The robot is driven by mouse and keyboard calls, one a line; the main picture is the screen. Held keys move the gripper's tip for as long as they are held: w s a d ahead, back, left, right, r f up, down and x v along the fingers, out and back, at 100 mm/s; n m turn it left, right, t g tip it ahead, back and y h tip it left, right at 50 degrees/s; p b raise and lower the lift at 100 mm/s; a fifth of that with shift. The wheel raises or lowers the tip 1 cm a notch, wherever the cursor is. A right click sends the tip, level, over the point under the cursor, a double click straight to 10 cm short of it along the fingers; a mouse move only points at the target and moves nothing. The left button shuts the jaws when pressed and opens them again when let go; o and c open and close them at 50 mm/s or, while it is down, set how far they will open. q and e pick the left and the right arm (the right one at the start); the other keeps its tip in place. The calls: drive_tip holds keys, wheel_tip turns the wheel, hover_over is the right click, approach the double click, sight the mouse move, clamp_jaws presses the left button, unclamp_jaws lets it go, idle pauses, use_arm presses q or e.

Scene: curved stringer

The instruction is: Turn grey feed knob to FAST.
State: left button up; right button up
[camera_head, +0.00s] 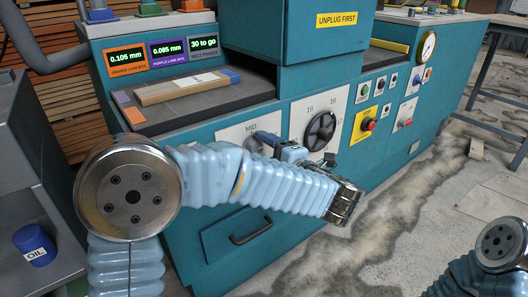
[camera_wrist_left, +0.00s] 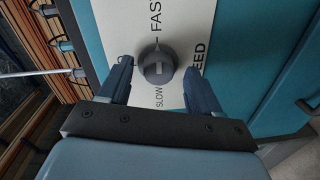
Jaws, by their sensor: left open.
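The grey feed knob (camera_wrist_left: 157,65) is round with a pale mark on its face. It sits on a white plate (camera_wrist_left: 118,18) lettered FAST above it, SLOW below left and FEED to the right in the left wrist view. I cannot tell exactly where the mark points. My left gripper (camera_wrist_left: 160,78) is open, one finger on each side of the knob, with visible gaps. My right gripper is out of view.
A black handwheel (camera_head: 320,131) is right of the feed plate. A red button (camera_head: 368,124) and gauge (camera_head: 427,46) are farther right. A board (camera_head: 186,86) lies on the bed above. A drawer handle (camera_head: 251,228) is below. Open floor lies in front.

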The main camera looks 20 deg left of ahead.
use_arm(q)
drive_tip(key=f+v, duration=0.1)
drive_tip(key=v, duration=1.2)
drive_tip(key=shift+s+d+r, duration=0.25)
drive_tip(key=shift+d+r, duration=0.05)
drive_tip(key=shift+r, duration=0.2)
